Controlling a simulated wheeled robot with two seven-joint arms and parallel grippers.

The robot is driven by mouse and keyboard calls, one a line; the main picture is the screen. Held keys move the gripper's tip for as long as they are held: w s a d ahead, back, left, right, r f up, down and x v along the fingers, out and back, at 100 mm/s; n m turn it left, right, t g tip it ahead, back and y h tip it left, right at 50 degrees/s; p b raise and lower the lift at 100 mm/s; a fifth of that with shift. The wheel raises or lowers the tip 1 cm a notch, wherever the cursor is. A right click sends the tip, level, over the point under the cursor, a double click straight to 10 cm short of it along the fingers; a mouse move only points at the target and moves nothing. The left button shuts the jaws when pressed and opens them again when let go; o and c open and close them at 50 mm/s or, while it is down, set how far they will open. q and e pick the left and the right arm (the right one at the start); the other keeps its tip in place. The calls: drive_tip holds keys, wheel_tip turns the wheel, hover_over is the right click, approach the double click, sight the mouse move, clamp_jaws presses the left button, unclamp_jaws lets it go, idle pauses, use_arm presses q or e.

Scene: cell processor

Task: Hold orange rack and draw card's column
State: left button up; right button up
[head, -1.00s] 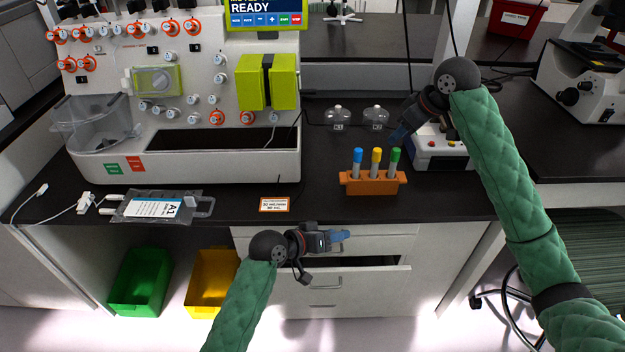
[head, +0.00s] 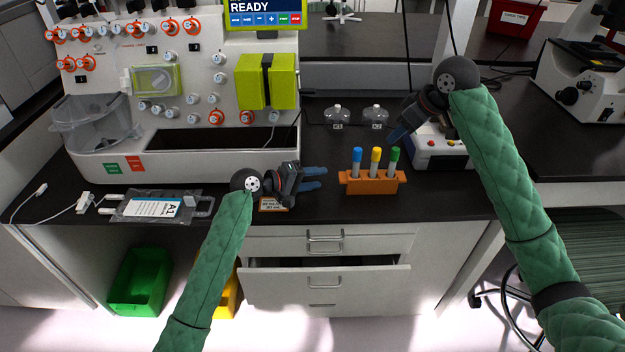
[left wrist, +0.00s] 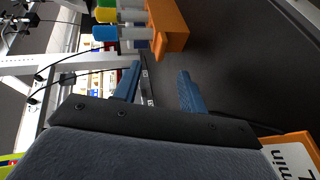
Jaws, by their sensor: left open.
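The orange rack (head: 372,186) stands on the dark counter and holds three upright tubes with blue (head: 357,155), yellow (head: 376,155) and green (head: 395,154) caps. My left gripper (head: 324,178) is open and empty, just left of the rack, fingers pointing toward it. In the left wrist view, the rack (left wrist: 174,30) lies beyond the open fingers (left wrist: 160,85), apart from them. The orange-edged card (head: 272,207) lies below my left gripper, partly hidden by it; its corner shows in the left wrist view (left wrist: 296,156). My right gripper (head: 398,133) hovers behind the rack; its opening is unclear.
The cell processor (head: 190,165) fills the counter's left back. A labelled bag (head: 155,207) lies at the front left. Two small clear bottles (head: 337,116) (head: 376,116) stand behind the rack. A white device (head: 440,155) is under my right gripper. A drawer (head: 330,282) below is partly open.

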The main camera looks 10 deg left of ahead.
use_arm(q)
drive_tip(key=shift+x, duration=3.55)
clamp_jaws()
drive_tip(key=c, duration=0.6)
unclamp_jaws()
drive_tip(key=shift+f, duration=0.1)
clamp_jaws()
drive_tip(key=shift+s+f, duration=0.1)
drive_tip(key=shift+f, duration=0.1)
